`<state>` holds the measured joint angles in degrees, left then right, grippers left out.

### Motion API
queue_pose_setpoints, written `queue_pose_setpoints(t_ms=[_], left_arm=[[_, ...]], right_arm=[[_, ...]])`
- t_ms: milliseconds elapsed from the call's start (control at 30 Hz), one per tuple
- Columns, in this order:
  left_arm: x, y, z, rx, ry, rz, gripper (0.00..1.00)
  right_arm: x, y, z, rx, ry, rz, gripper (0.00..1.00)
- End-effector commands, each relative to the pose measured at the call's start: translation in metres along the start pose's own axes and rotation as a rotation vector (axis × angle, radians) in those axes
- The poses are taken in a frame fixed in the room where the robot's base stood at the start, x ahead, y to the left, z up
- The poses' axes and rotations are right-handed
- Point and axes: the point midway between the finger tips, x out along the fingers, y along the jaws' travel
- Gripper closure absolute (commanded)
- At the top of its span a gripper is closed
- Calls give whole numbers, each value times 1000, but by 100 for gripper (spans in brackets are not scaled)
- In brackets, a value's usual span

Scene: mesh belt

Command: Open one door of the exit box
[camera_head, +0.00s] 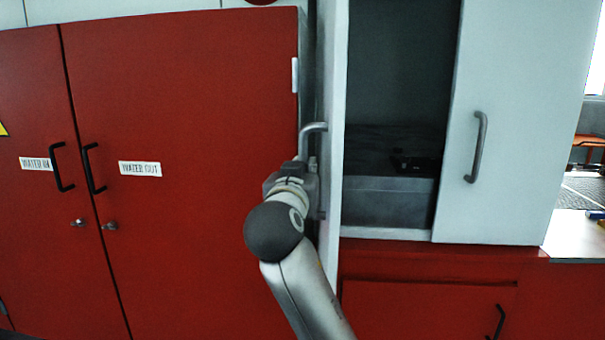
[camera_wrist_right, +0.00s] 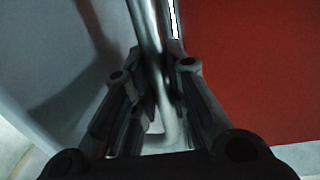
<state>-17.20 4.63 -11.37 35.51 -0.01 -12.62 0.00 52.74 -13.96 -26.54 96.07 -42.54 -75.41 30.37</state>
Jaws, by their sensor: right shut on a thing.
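The exit box stands right of centre in the head view. Its left white door (camera_head: 332,150) is swung open, so I see it nearly edge-on. Its right white door (camera_head: 512,120) is shut, with a grey bar handle (camera_head: 477,146). The dark inside (camera_head: 400,90) shows between them. My right gripper (camera_head: 306,165) is at the open door's outer side, on its metal handle (camera_head: 314,127). In the right wrist view the fingers (camera_wrist_right: 158,90) are closed around the handle bar (camera_wrist_right: 150,40), with the door's pale face (camera_wrist_right: 70,70) to the left. My left gripper is not in view.
Red cabinets (camera_head: 190,240) with black handles and "WATER IN" and "WATER OUT" labels stand close on the left, beside the open door. A red base with a drawer (camera_head: 420,310) is under the box. A mesh belt (camera_head: 585,187) shows at the far right.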

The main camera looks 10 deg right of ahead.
Motion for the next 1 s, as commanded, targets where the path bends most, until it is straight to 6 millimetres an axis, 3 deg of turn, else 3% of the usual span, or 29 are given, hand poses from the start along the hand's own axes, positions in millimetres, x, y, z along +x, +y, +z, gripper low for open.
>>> queue_pose_setpoints(t_ms=[433, 467, 600, 1000], left_arm=[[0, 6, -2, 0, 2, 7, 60], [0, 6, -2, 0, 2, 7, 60], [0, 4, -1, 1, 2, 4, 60], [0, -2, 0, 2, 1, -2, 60]], right_arm=[[2, 2, 0, -2, 0, 14, 100], [2, 2, 0, -2, 0, 14, 81], [1, 2, 0, -1, 0, 13, 63], [1, 1, -7, 0, 1, 11, 63]])
